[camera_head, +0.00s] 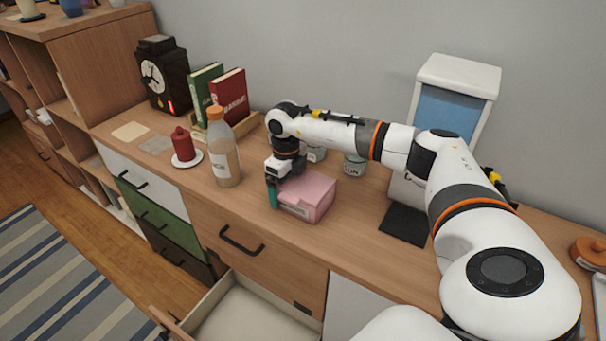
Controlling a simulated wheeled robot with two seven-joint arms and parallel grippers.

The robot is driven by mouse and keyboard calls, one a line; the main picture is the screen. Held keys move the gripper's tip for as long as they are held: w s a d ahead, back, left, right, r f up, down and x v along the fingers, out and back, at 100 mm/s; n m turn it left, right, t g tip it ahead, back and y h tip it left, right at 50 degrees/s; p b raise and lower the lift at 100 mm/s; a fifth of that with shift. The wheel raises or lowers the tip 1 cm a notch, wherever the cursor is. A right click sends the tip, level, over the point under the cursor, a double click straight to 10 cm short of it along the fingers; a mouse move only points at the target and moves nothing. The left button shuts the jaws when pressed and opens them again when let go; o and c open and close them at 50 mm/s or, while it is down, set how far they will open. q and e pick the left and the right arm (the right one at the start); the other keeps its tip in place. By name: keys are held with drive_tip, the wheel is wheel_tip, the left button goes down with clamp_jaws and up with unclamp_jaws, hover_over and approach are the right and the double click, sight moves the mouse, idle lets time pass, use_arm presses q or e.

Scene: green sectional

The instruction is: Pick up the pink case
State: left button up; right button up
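The pink case (314,194) is a small box on the wooden cabinet top, near its front edge. My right gripper (280,194) reaches down from above at the case's left end. One teal finger shows against or just beside the case's left front corner. The other finger is hidden, so I cannot tell whether the gripper is open or shut on the case. The case appears to rest on the top. My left gripper is not in view.
A bottle with an orange cap (222,150) and a red candle (183,145) stand to the left. Books (229,98) and a clock (163,75) are behind them. White cups (354,166) stand behind the case. A drawer (250,312) is open below.

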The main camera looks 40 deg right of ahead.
drive_tip(key=shift+c, duration=0.3)
drive_tip(key=c, duration=0.7)
drive_tip(key=shift+r, duration=0.1)
